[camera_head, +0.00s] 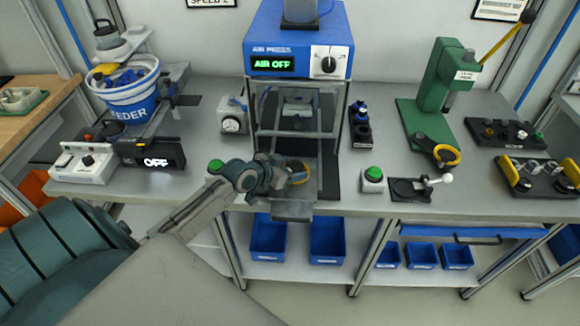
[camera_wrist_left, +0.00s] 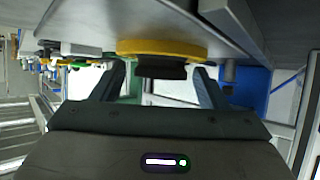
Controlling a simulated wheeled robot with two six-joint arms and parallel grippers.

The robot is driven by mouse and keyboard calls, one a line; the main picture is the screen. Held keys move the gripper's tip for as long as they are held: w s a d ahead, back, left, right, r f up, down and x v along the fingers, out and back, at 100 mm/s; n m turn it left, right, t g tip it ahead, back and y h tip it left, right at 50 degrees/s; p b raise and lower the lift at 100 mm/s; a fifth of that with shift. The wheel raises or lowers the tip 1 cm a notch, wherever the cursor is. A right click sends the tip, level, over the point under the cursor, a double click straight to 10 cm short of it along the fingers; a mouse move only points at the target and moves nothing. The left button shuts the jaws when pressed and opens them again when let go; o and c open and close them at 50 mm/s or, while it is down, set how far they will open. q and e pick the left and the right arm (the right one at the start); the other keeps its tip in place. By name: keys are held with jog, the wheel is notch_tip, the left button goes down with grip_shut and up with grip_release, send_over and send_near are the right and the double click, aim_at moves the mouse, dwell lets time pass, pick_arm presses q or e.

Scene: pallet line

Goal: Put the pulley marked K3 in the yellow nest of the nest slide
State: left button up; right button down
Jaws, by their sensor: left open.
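My left gripper (camera_head: 288,174) is at the front of the air press, beside the yellow nest (camera_head: 302,172), which it partly hides. In the left wrist view its two fingers (camera_wrist_left: 160,85) stand apart, below a yellow round rim (camera_wrist_left: 160,46). A dark block (camera_wrist_left: 160,70) shows under that rim, between the fingers; I cannot tell whether they touch it. A grey plate (camera_head: 292,209), apparently the front of the nest slide, juts from the bench edge. No K3 mark is readable, so I cannot pick out that pulley. My right gripper is not in view.
The blue air press (camera_head: 298,35) reads AIR OFF. A green button (camera_head: 372,176) and a small clamp fixture (camera_head: 411,188) stand to its right. A green lever press (camera_head: 447,75) and black racks with small parts (camera_head: 505,133) are farther right. The feeder (camera_head: 127,95) stands left.

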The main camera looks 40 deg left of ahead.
pick_arm(q)
jog(key=shift+r, duration=0.15)
jog(key=shift+s, duration=0.2)
jog(key=v, duration=0.6)
jog(key=shift+s+a+r+b, duration=0.15)
jog(key=shift+s+b, duration=0.1)
jog(key=shift+b, duration=0.15)
jog(key=shift+p+v, duration=0.85)
jog(key=shift+v, duration=1.65)
